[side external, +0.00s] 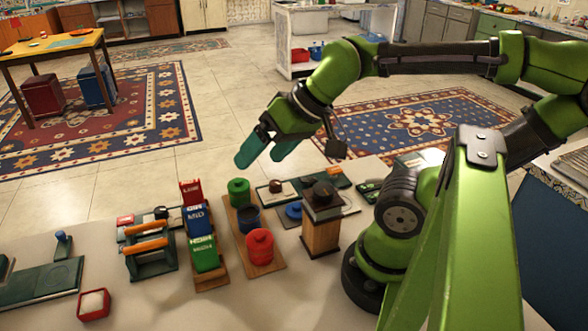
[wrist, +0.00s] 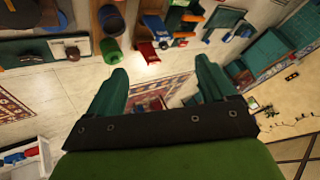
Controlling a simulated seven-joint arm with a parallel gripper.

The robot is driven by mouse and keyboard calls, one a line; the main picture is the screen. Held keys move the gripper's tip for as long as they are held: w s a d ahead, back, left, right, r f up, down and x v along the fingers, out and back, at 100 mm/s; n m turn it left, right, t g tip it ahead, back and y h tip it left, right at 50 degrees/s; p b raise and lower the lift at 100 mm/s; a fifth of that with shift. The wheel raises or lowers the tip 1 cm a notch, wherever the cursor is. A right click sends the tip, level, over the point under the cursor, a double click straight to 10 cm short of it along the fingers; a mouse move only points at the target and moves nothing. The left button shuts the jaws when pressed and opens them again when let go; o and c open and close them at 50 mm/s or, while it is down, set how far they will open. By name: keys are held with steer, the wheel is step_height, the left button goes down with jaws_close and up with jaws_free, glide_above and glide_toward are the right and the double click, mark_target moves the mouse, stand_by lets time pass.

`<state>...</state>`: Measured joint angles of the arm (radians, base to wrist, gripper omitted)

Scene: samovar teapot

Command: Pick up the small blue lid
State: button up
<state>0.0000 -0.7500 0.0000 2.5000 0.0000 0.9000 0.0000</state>
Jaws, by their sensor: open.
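The small blue lid (side external: 293,211) is a flat disc with a raised knob. In the side external view it lies on the table between the blue jar (side external: 248,218) and the dark-topped wooden box (side external: 320,228). I cannot make the lid out for sure in the wrist view. My gripper (side external: 258,160) is open and empty, high above the far side of the table, up and to the left of the lid in the side view. In the wrist view my gripper's (wrist: 160,68) two teal fingers are spread, with floor and rug behind them.
A green canister (side external: 239,191) and a red canister (side external: 260,246) share a wooden board with the blue jar. Red, blue and green labelled blocks (side external: 204,254) stand left of them. A rack with orange rollers (side external: 147,248) is farther left.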

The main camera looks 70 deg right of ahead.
steer(key=c, duration=0.3)
steer(key=m+g+h, duration=0.2)
steer(key=m+g, duration=0.5)
steer(key=m, duration=1.6)
glide_above(297, 205)
steer(key=f, duration=1.8)
steer(key=shift+w+a, duration=0.1)
steer(key=shift+w, duration=0.1)
steer(key=shift+s+f, duration=0.15)
steer(key=shift+f, duration=2.6)
